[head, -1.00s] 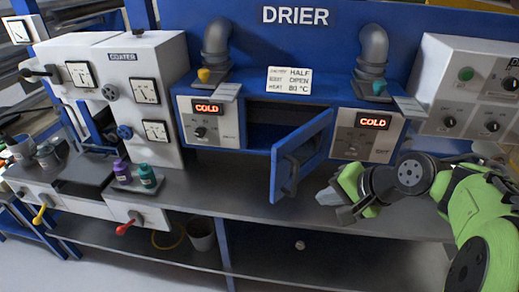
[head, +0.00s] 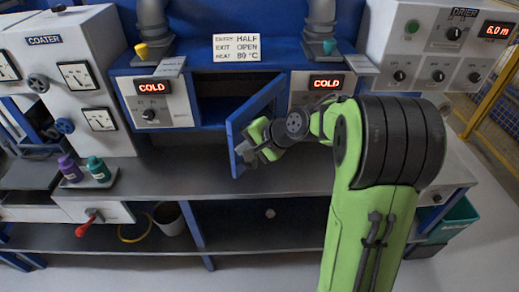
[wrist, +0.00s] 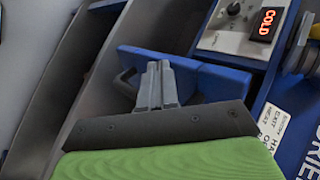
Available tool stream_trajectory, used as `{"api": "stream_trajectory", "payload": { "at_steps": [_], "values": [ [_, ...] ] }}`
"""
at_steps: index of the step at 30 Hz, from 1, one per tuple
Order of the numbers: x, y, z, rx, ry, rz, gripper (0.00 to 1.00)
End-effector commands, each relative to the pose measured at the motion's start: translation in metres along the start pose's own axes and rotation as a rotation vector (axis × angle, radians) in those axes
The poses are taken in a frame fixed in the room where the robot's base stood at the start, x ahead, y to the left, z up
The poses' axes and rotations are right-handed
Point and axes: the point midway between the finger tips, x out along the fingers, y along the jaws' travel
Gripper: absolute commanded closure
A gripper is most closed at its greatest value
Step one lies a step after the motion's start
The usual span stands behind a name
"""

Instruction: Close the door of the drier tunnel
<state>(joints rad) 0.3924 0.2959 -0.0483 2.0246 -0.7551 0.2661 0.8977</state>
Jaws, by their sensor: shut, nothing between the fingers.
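The blue drier tunnel door (head: 262,105) stands open, swung out toward me from its right side, with the dark tunnel opening (head: 218,108) showing to its left. In the wrist view the door (wrist: 205,78) lies across the middle, with its dark handle (wrist: 123,82) just left of my fingers. My gripper (head: 246,153) is at the door's outer, lower part, on its handle side. In the wrist view my gripper (wrist: 156,72) has its fingers together and empty, overlapping the door; I cannot tell whether they touch it. My gripper partly hides the door's lower part in the head view.
Control boxes reading COLD stand left (head: 153,100) and right (head: 318,90) of the opening. A sign (head: 241,47) reads entry half, exit open, heat 80 °C. Purple and teal bottles (head: 98,168) stand left on the counter. The grey counter (head: 190,178) before the tunnel is clear.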

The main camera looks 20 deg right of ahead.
Motion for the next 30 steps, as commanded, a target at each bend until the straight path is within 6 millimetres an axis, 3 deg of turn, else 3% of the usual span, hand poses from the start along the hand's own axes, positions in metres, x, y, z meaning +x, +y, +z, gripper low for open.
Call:
{"api": "stream_trajectory", "payload": {
  "at_steps": [19, 26, 30],
  "values": [
    [0.013, -0.014, 0.003, 0.023, 0.024, -0.001, 1.0],
    [0.042, -0.043, 0.006, 0.106, 0.115, -0.002, 1.0],
    [0.069, -0.068, 0.003, 0.187, 0.2, -0.002, 1.0]
  ]
}}
